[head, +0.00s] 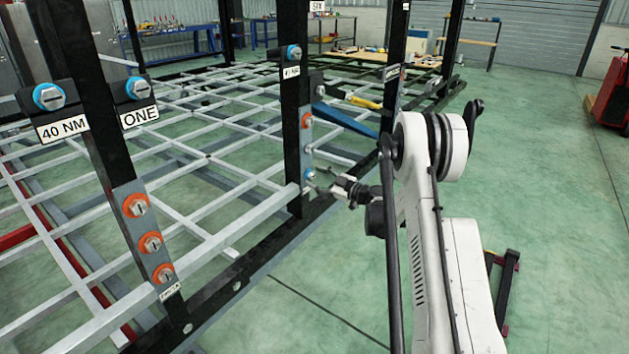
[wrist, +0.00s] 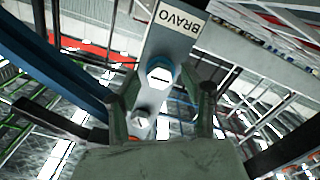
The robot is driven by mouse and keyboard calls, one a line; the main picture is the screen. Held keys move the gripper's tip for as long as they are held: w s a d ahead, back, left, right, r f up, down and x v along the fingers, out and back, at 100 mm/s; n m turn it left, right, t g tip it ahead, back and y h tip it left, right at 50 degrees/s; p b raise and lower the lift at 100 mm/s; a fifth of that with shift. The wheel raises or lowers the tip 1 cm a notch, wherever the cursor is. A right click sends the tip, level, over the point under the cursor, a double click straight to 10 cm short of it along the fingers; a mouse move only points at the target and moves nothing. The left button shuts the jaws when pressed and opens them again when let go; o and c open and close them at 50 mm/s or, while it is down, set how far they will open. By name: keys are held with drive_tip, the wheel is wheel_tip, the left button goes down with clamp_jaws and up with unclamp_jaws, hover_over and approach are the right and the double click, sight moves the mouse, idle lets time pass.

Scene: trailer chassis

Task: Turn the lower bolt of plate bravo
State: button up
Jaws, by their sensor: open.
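Plate bravo (head: 306,137) is a grey plate on the middle black post in the head view. In the wrist view, plate bravo (wrist: 178,42) appears turned over, with its BRAVO label at the top. Its lower bolt (head: 309,175) has a blue ring, and this bolt (wrist: 160,75) shows large near the label in the wrist view. The middle bolt (wrist: 140,122) is partly hidden by my gripper. The upper bolt (head: 305,120) has an orange ring. My gripper (head: 318,181) is open in front of the lower bolt. In the wrist view its fingers (wrist: 167,92) lie on either side of it; contact is unclear.
A blue bar (head: 345,121) and a yellow-handled tool (head: 363,102) are close above my gripper. A nearer plate (head: 145,230) carries several orange-ringed bolts. The grey chassis grid (head: 215,165) spreads behind the posts. The green floor at right is mostly clear.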

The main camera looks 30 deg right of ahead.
drive_tip(key=shift+w+a, duration=0.3)
drive_tip(key=shift+w, duration=0.15)
clamp_jaws()
